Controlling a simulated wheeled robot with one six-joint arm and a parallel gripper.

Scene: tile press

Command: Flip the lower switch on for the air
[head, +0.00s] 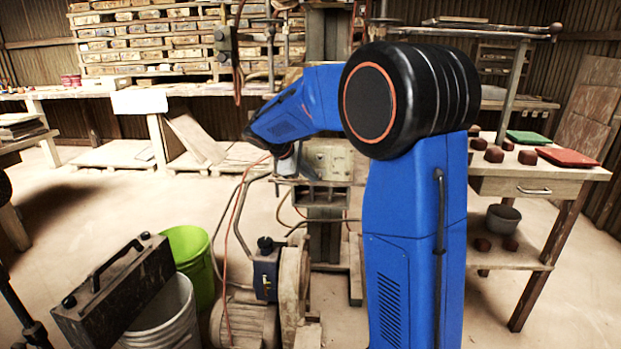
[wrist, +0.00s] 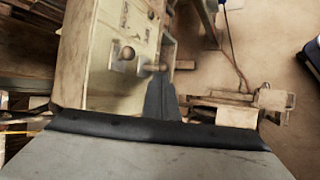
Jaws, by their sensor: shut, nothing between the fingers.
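A worn cream switch box (wrist: 95,55) fills the upper left of the wrist view; it also shows beside my arm in the head view (head: 328,158). Its face carries a round-knobbed switch (wrist: 127,53) and, to the right, a second short lever (wrist: 152,67). I cannot tell for sure which is the lower one, or their on/off positions. My gripper (wrist: 159,80) is shut and empty. Its fingertips are right by the second lever; whether they touch it is unclear.
The press stands behind my arm, with a motor and pump (head: 265,285) and hoses at its foot. A green bucket (head: 190,255), white bucket (head: 165,315) and dark toolbox (head: 115,290) stand left. A wooden table (head: 540,190) with tiles stands right.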

